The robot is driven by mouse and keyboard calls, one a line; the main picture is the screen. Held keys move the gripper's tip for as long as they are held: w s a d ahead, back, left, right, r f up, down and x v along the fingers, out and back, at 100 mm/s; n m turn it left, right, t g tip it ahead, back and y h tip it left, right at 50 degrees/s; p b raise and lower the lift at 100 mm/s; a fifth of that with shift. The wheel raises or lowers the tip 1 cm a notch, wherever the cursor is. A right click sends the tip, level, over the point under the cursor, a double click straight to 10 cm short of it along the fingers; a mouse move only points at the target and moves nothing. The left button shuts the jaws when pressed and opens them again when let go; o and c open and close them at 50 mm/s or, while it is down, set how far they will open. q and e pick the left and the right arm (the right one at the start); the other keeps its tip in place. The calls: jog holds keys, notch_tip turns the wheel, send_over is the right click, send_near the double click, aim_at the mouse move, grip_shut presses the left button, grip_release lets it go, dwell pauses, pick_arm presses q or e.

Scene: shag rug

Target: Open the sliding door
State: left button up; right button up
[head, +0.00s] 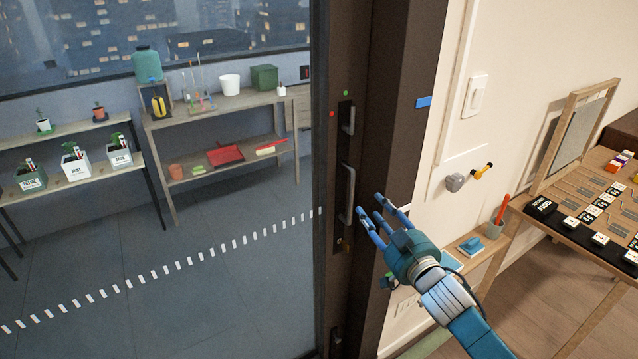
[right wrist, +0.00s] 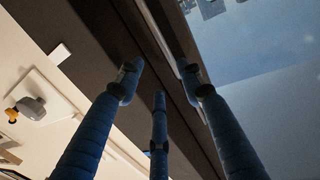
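The sliding door is a large glass pane (head: 230,240) in a dark brown frame, with a row of white dashes across the glass. On its dark edge stile is a vertical metal handle (head: 347,194), with a smaller handle (head: 348,118) above it. My right gripper (head: 378,218) is in front of the frame, just right of the lower handle, with its blue fingers spread and nothing between them. In the right wrist view its fingers (right wrist: 160,85) are apart before the dark frame and glass. Whether a finger touches the handle I cannot tell. My left gripper is not in view.
Right of the frame is a cream wall with a light switch (head: 474,96) and a grey wall knob (head: 454,183). A small shelf (head: 478,246) and a wooden table (head: 585,215) stand at the right. Shelves with plants (head: 75,190) are behind the glass.

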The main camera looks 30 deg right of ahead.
aim_at(353, 187)
jog(key=w, duration=0.3)
jog(key=w+p, duration=0.1)
jog(key=w, duration=0.3)
jog(key=w+r+p, duration=0.1)
jog(key=w, duration=0.2)
jog(key=shift+w, duration=0.3)
jog(key=shift+w+p, duration=0.15)
jog(key=shift+p, duration=0.15)
jog(key=shift+d, duration=0.25)
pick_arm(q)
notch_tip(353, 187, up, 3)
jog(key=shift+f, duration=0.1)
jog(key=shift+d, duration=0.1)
pick_arm(e)
jog(key=shift+c, duration=0.5)
grip_shut()
